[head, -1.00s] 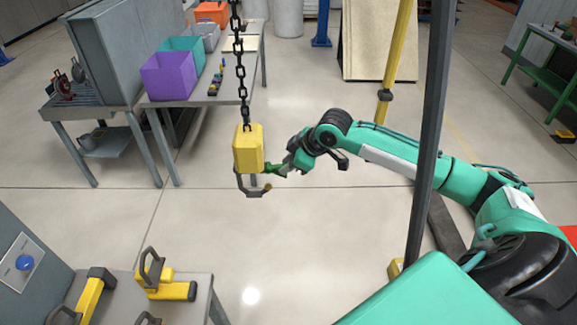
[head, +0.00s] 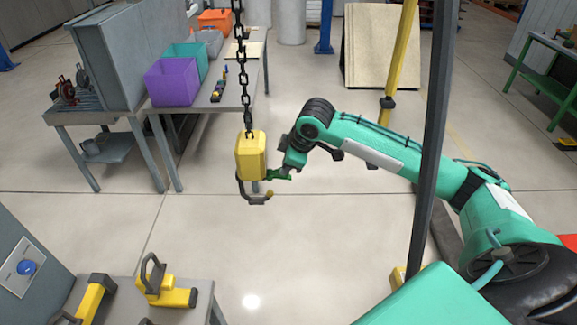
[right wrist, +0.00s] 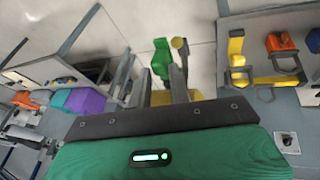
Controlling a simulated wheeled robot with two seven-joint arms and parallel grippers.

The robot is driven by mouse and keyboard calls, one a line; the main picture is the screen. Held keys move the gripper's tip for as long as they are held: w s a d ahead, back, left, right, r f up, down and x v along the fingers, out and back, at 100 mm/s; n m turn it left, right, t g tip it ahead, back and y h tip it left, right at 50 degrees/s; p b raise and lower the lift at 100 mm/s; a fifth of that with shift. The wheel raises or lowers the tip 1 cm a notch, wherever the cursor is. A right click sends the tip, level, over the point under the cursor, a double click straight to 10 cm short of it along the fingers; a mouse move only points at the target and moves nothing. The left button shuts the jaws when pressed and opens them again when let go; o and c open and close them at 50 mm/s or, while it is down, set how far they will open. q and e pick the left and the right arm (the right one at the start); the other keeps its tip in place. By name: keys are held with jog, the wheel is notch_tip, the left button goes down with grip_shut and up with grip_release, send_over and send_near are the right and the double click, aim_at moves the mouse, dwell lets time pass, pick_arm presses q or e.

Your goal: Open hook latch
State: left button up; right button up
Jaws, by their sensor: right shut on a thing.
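The yellow hook block (head: 250,156) hangs on a dark chain (head: 242,80) in the head view, with a dark curved hook (head: 254,197) below it. The hook's green latch (head: 279,174) sticks out on the right of the block, above the hook tip. My right gripper (head: 286,170) reaches in from the right and is shut on the latch. In the right wrist view the green latch (right wrist: 161,58) shows at the fingers, with part of the yellow block (right wrist: 163,97) behind them. The exact contact is small and partly hidden. My left gripper is not in view.
A table with a purple bin (head: 172,81) and a teal bin (head: 190,60) stands behind left. A nearer table (head: 190,312) holds yellow hook-like parts (head: 165,291). A dark post (head: 432,130) stands right of the hook. The floor below the hook is clear.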

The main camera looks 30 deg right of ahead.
jog(key=shift+w+d+r, duration=0.15)
jog(key=shift+w+r, duration=0.05)
jog(key=shift+r, duration=0.05)
jog(key=shift+w+a+r+g+h, duration=0.2)
jog(key=shift+a+r+g+h, duration=0.15)
jog(key=shift+r+h, duration=0.3)
jog(key=shift+c, duration=0.2)
jog(key=o, duration=0.8)
jog(key=shift+f, duration=0.25)
jog(key=v, duration=0.9)
jog(key=shift+s, duration=0.1)
